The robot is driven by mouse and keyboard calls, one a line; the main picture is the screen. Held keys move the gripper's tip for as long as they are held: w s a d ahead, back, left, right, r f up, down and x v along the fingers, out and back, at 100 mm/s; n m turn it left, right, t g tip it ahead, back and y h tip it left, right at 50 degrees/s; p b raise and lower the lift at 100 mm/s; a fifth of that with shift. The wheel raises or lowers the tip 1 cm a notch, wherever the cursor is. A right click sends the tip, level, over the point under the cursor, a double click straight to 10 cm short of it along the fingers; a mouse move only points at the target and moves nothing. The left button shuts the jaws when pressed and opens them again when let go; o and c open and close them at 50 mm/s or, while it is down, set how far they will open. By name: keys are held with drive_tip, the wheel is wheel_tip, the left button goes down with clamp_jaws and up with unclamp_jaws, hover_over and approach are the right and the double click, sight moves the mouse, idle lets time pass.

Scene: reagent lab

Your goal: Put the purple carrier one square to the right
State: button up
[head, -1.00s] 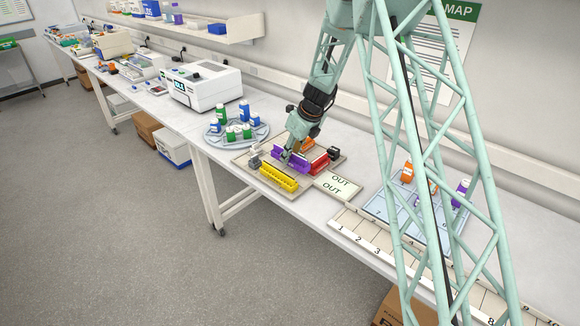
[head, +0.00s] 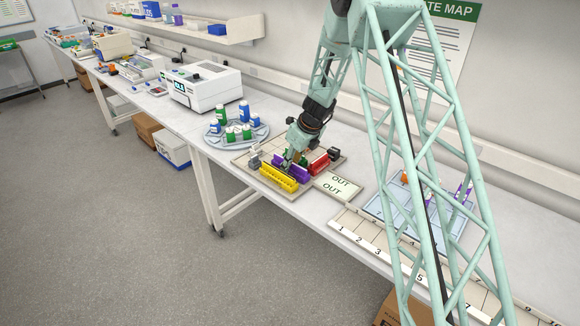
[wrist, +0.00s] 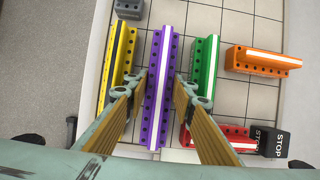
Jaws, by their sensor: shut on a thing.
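The purple carrier (wrist: 161,75), a long bar with rows of holes and a white stripe, is on or just above the gridded board (wrist: 231,101); its height is unclear. In the wrist view it lies between the yellow carrier (wrist: 122,62) on its left and the green carrier (wrist: 204,70) on its right. My gripper (wrist: 162,90) is shut on it, one finger on each side. In the head view the purple carrier (head: 300,172) is partly hidden by my gripper (head: 288,167), behind the yellow carrier (head: 279,178).
An orange carrier (wrist: 262,62) lies farther right, with a red carrier (wrist: 222,138) and a black STOP block (wrist: 270,141) nearer. A grey block (wrist: 129,8) sits by the yellow carrier's far end. Bare squares show between green and orange. An OUT plate (head: 338,186) adjoins the board.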

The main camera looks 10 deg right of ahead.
drive_tip(key=shift+f, duration=0.2)
idle(0.3)
drive_tip(key=o, duration=0.6)
drive_tip(key=shift+o, duration=0.2)
drive_tip(key=shift+r, duration=0.15)
drive_tip(key=shift+p+v, duration=0.55)
drive_tip(key=shift+v, duration=5.4)
drive_tip(key=shift+r, duration=0.1)
